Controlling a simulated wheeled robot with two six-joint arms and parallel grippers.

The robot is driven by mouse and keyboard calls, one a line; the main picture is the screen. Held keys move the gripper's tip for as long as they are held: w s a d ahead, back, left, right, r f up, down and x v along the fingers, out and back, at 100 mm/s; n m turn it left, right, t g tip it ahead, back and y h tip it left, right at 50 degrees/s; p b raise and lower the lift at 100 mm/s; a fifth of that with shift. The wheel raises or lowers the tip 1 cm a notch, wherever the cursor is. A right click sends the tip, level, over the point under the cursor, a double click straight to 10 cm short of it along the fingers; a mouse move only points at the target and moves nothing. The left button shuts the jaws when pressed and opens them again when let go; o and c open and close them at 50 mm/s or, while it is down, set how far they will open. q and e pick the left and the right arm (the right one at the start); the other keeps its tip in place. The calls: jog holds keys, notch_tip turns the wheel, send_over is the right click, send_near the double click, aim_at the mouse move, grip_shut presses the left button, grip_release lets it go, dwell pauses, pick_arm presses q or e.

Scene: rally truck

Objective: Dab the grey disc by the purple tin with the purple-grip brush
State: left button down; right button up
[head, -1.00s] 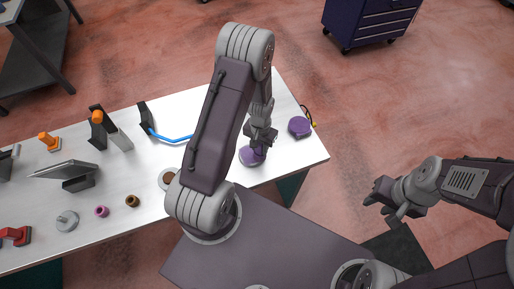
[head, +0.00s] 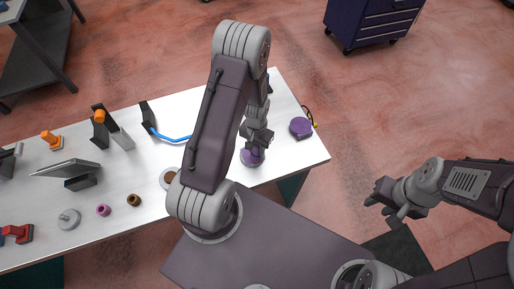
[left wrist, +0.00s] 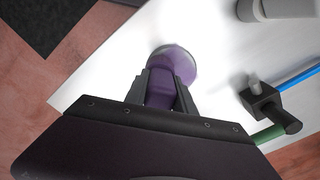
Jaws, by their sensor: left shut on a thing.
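My left gripper (head: 256,143) is shut on a purple grip (left wrist: 160,92), taken as the brush's, low over the right part of the white table. Just past the fingertips is a rounded purple body (left wrist: 178,62) with a pale grey rim. I cannot tell whether this rim is the grey disc or part of the brush; the bristles are hidden. In the head view, this purple body (head: 251,157) sits below the fingers. A purple round tin (head: 301,127) stands to its right, near the table edge. My right gripper (head: 385,198) is open and empty, off the table.
The white table (head: 215,145) holds a brown-topped round dish (head: 169,178), a blue rod (head: 172,137), a grey knobbed disc (head: 69,219) and several tools at left. A dark drawer cabinet (head: 372,22) stands behind.

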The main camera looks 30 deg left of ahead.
pick_arm(q)
jog(key=shift+r+p, duration=0.4)
jog(key=shift+r, duration=0.2)
jog(key=shift+r, duration=0.1)
notch_tip(320, 180, up, 5)
jog(key=p, duration=0.4)
